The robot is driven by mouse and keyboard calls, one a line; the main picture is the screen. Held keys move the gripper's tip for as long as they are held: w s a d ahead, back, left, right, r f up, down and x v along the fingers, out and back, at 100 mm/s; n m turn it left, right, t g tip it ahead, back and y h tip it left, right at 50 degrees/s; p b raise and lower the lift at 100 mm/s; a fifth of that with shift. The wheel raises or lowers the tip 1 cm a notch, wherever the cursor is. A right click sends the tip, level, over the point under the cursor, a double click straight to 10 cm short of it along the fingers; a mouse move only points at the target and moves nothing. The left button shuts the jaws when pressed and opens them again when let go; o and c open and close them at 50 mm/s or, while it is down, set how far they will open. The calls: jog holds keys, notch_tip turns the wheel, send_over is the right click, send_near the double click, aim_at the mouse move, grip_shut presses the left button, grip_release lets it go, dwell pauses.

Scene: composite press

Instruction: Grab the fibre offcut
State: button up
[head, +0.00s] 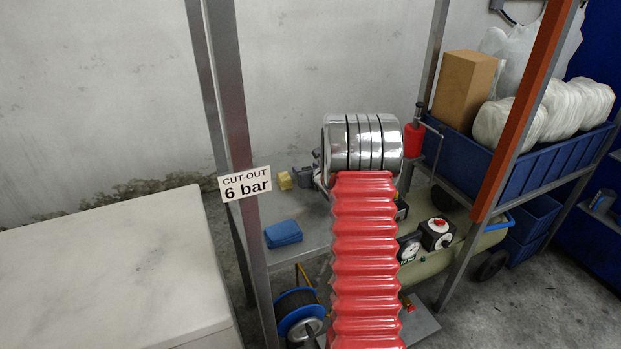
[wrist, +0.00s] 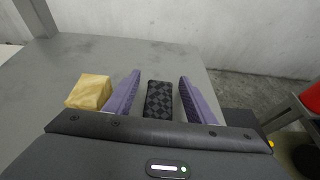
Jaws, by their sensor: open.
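The fibre offcut (wrist: 159,99) is a dark block with a black and grey checkered weave. In the wrist view it lies on the grey shelf top (wrist: 110,52), between the two purple fingers of my gripper (wrist: 160,76). The gripper is open, with a gap on each side of the offcut, wider on the right. The offcut's near end is cut off by the dark gripper body. In the head view my red bellows arm and its chrome end hide most of the gripper, and I cannot clearly make out the offcut there.
A yellow block (wrist: 89,92) lies just left of the left finger; it also shows in the head view (head: 285,180). A blue block (head: 283,233) lies nearer on the shelf. Rack posts, the "6 bar" sign (head: 245,185) and a compressor gauge (head: 409,247) stand around the arm.

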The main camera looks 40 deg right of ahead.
dwell(0.4)
jog(key=c, duration=1.1)
